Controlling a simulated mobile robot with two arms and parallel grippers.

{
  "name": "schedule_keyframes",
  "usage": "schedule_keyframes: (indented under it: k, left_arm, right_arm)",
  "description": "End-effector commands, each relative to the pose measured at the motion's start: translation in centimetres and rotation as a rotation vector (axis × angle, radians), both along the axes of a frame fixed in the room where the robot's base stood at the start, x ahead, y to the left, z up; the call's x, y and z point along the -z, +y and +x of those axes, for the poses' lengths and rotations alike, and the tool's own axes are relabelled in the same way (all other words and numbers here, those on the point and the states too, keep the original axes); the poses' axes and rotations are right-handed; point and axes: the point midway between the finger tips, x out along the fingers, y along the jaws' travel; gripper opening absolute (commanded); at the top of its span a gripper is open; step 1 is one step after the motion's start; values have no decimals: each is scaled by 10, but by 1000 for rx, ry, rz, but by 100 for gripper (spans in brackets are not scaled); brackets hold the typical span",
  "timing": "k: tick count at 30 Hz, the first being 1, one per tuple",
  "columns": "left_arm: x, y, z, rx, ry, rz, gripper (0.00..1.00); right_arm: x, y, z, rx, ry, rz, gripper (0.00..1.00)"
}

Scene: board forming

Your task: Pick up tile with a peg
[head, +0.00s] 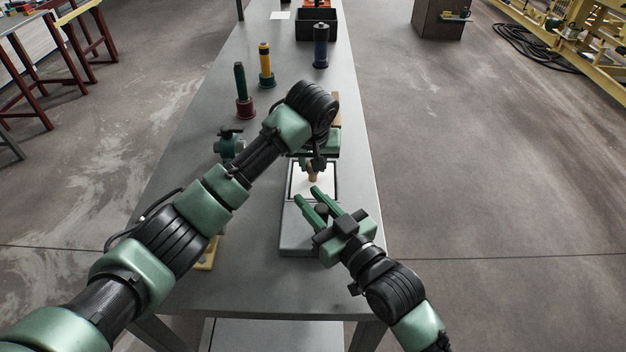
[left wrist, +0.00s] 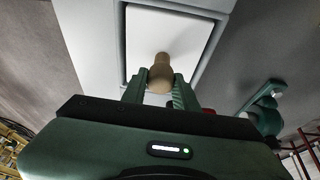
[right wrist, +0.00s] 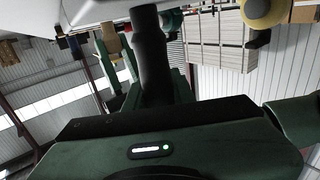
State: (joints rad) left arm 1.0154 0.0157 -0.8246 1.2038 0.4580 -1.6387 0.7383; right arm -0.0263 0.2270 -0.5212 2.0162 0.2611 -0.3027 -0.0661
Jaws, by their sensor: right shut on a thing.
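A white tile (head: 300,178) lies in a dark-edged recess of a grey fixture (head: 296,240) on the table. A wooden peg (head: 312,175) stands up from the tile. The left wrist view shows the tile (left wrist: 172,38) and the peg (left wrist: 161,72) up close. My left gripper (head: 313,165) is over the tile, its fingers (left wrist: 160,90) on either side of the peg and apart. My right gripper (head: 307,194) is shut on a black handle (head: 321,210) at the fixture's near part. The handle (right wrist: 149,55) shows between its fingers in the right wrist view.
A green-and-red holder (head: 243,92), a yellow one (head: 265,68) and a dark blue one (head: 320,48) stand farther back on the table. A black bin (head: 316,27) is at the far end. A green device (head: 230,146) sits left of the fixture. The table's front is mostly clear.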

Motion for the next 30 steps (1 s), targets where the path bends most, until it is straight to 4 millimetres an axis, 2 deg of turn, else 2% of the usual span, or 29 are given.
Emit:
schedule_keyframes:
  k: [11, 14, 24, 30]
  left_arm:
    - [-6, 0, 1, 0, -5, -2, 0]
    - [-18, -1, 1, 1, -6, -2, 0]
    - [-83, -1, 1, 1, -6, -2, 0]
    - [-109, -1, 1, 2, -6, -2, 0]
  right_arm:
    - [4, -1, 0, 2, 7, -6, 0]
    - [4, -1, 0, 2, 7, -6, 0]
    - [4, -1, 0, 2, 7, -6, 0]
    - [4, -1, 0, 2, 7, -6, 0]
